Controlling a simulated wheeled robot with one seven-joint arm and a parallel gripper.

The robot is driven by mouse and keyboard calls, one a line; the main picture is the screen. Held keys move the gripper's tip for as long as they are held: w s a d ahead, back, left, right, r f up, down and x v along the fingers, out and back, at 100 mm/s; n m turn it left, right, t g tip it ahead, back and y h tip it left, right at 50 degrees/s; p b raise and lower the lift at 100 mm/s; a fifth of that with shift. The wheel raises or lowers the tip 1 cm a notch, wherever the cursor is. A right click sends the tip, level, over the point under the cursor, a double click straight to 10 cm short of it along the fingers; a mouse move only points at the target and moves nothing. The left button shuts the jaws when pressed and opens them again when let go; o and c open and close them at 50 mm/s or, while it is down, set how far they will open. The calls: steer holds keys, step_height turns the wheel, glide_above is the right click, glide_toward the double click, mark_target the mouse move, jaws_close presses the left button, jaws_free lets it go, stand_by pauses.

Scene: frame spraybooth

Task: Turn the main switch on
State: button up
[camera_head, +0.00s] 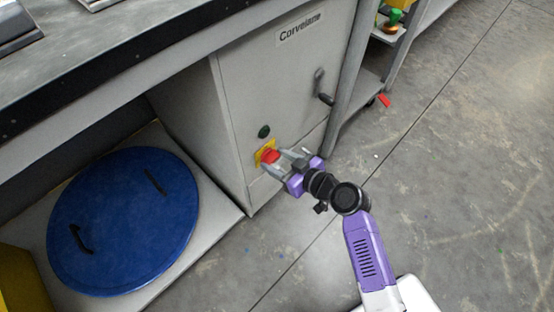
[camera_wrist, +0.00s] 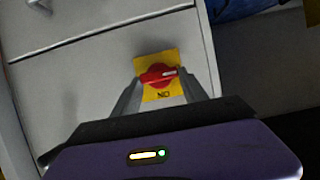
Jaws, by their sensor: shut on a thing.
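The main switch (camera_head: 269,156) is a red rotary knob on a yellow plate, low on the front of the grey cabinet (camera_head: 285,85). In the wrist view the red knob (camera_wrist: 158,75) sits on its yellow plate (camera_wrist: 171,91), its handle with a white mark lying roughly level in the picture. Letters that look like "ON", upside down, show on the plate. My gripper (camera_head: 279,158) is at the knob; its fingers (camera_wrist: 159,84) stand on either side of the knob and are shut on it. The fingertips partly hide the plate's edges.
A dark green round button (camera_head: 264,131) is just above the switch. A crank handle (camera_head: 321,88) sticks out at the cabinet's right side. A blue round lid (camera_head: 122,220) lies on the shelf at left. The worktop (camera_head: 110,45) overhangs above. Open floor (camera_head: 455,165) lies at right.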

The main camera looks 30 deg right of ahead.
steer(key=m+y, duration=0.1)
steer(key=m, duration=0.1)
steer(key=shift+w+d+f+m+g+y+b, duration=0.1)
steer(key=shift+d+m+g+y+b, duration=0.2)
steer(key=shift+m+y, duration=0.1)
steer(key=m+y, duration=0.1)
steer(key=m+y+b, duration=0.1)
steer(key=m, duration=0.1)
steer(key=shift+d+f, duration=0.15)
steer(key=shift+d, duration=0.1)
steer(key=m, duration=0.1)
steer(key=m+y, duration=0.1)
steer(key=m+y+b, duration=0.1)
steer(key=shift+w+d+f+m, duration=0.1)
steer(key=shift+d+f+m, duration=0.05)
steer(key=shift+f+m, duration=0.15)
steer(key=shift+d+f+m+t+y+b, duration=0.1)
steer(key=shift+m+t+y+b, duration=0.25)
steer(key=shift+m, duration=0.65)
steer(key=shift+f+m+t+y+b, duration=0.15)
steer(key=shift+m+t+y, duration=0.25)
steer(key=shift+m, duration=0.6)
steer(key=shift+r, duration=0.1)
steer(key=o, duration=1.4)
